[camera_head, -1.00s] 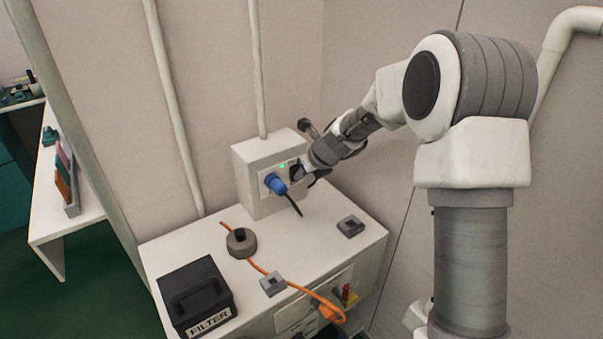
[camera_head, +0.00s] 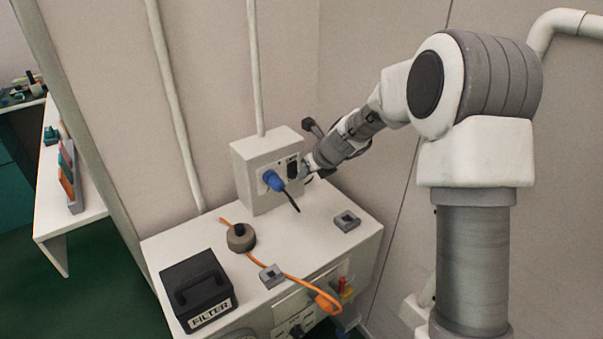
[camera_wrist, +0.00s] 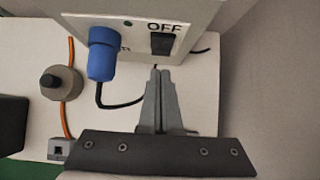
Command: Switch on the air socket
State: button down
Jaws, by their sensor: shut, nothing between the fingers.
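The socket box (camera_head: 262,192) stands on the bench against the wall. A blue plug (camera_head: 273,181) sits in its front face; it also shows in the wrist view (camera_wrist: 102,55). Right of the plug is a black rocker switch (camera_wrist: 162,43) with "OFF" above it. A small indicator (camera_wrist: 127,23) left of that word looks dark. Lettering beside the plug is partly hidden. My gripper (camera_head: 308,165) is at the right of the box front in the head view. In the wrist view its fingers (camera_wrist: 160,72) are together and empty, just below the switch; contact cannot be told.
The white bench (camera_head: 190,240) carries a black FILTER box (camera_head: 197,290), a round grey piece (camera_head: 241,237) on an orange cord (camera_head: 300,282), and small grey blocks (camera_head: 347,221). A black lead hangs from the plug. A wall stands close on the right.

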jog(key=p+v, duration=0.3)
jog(key=v, duration=0.7)
jog(key=shift+s+d, duration=0.35)
jog(key=shift+s, duration=0.05)
jog(key=b, duration=0.2)
jog(key=f+b, duration=0.1)
jog(key=s+f+b, duration=0.1)
jog(key=b, duration=0.1)
jog(key=shift+d+f+t+y+b, duration=0.2)
jog(key=shift+d+t+y+b, duration=0.1)
jog(key=shift+t, duration=0.1)
jog(key=shift+r, duration=0.1)
